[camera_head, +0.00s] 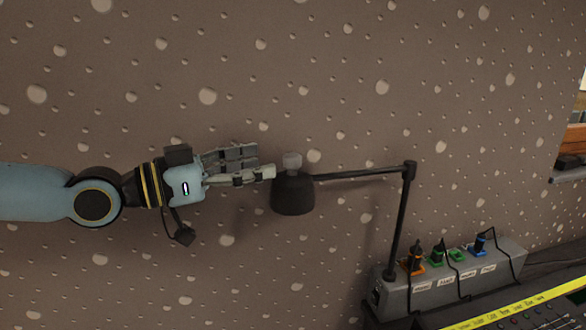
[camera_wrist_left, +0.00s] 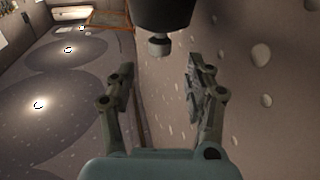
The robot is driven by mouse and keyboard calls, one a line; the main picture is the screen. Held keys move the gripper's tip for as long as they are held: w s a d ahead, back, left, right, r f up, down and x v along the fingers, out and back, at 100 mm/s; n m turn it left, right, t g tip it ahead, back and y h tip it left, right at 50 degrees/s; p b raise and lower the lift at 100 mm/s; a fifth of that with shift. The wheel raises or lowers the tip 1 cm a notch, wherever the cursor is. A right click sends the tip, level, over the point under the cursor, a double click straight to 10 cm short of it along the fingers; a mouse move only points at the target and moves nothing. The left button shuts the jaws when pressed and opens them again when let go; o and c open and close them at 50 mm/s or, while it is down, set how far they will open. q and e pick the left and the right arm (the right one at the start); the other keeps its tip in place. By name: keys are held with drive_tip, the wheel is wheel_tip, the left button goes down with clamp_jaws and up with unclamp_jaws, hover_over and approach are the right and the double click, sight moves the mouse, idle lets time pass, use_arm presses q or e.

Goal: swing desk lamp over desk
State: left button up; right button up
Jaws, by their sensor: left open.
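The desk lamp has a dark shade (camera_head: 292,193) with a light knob (camera_head: 292,160) on top. Its thin black arm (camera_head: 355,174) runs right to a joint on an upright black post (camera_head: 400,225). My left gripper (camera_head: 262,162) comes in from the left, open, with its fingertips just short of the knob. In the left wrist view, the shade (camera_wrist_left: 162,12) is at the top centre. The knob (camera_wrist_left: 159,45) lies ahead of the open fingers (camera_wrist_left: 159,68), roughly centred between them. I see no clear contact. My right gripper is not in view.
A grey box (camera_head: 450,283) with coloured plugs and cables stands by the post's foot. A yellow labelled strip (camera_head: 525,306) borders a dark fader panel (camera_head: 555,318) at bottom right. A speckled brown surface fills the background.

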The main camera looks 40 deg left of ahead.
sight(284, 161)
use_arm(q)
drive_tip(key=b+x, duration=0.2)
drive_tip(key=x, duration=0.1)
drive_tip(key=b+x, duration=0.1)
drive_tip(key=x, duration=0.1)
drive_tip(key=shift+w+d+f+b, duration=0.15)
drive_tip(key=shift+w+f+b, duration=0.05)
drive_tip(key=shift+w+b, duration=0.2)
drive_tip(key=shift+b+x, duration=0.4)
drive_tip(key=shift+x, duration=0.45)
drive_tip(key=shift+r, duration=0.15)
drive_tip(key=shift+c, duration=0.4)
clamp_jaws()
drive_tip(key=shift+d, duration=0.1)
drive_tip(key=shift+w+d, duration=0.1)
